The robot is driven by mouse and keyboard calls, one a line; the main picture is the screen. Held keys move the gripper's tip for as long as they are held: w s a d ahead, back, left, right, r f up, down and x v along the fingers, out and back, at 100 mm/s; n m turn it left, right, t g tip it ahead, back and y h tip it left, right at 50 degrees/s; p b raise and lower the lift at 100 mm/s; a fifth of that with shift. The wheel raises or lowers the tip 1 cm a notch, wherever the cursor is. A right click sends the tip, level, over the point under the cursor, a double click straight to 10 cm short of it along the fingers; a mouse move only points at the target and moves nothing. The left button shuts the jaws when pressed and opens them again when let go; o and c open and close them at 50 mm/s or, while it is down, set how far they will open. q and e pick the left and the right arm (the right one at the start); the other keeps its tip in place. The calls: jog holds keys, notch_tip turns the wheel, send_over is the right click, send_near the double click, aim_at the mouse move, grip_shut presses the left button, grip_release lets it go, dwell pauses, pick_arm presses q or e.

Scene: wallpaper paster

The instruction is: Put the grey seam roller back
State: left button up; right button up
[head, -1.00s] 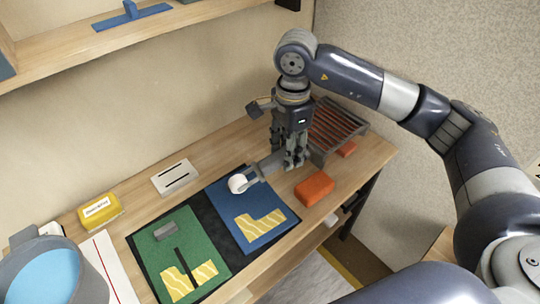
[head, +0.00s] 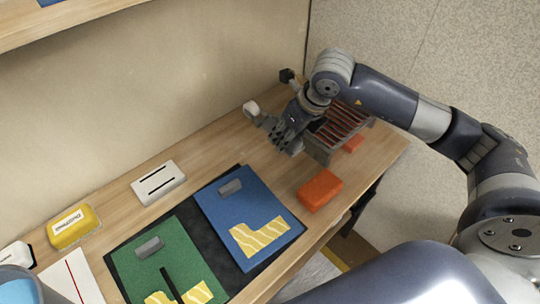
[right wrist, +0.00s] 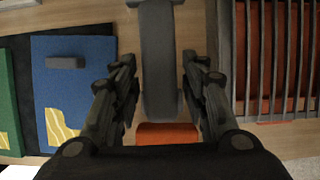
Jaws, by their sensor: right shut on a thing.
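The grey seam roller (head: 267,121), with a pale roller end (head: 251,108), is in my right gripper (head: 288,138), above the table between the blue board and the slatted rack. In the right wrist view its grey handle (right wrist: 160,70) lies between the two fingers of the right gripper (right wrist: 160,88). The blue board (head: 232,206) carries a grey block (head: 230,187) and a yellow patterned piece. My left gripper is not in view.
A grey slatted rack (head: 325,152) stands at the right near the wall. Orange blocks (head: 320,190) lie by it. A white block with two dark slots (head: 158,183) and a yellow box (head: 73,226) stand left of the boards. A shelf (head: 60,30) overhangs the upper left.

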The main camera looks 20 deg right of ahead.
notch_tip(320, 180, down, 9)
jog(key=shift+s+r+p, duration=0.1)
jog(key=shift+r+p, duration=0.05)
jog(key=shift+p, duration=0.2)
jog(key=shift+f, duration=0.45)
jog(key=shift+f, duration=0.2)
jog(key=o, duration=1.2)
jog(key=shift+r, duration=0.1)
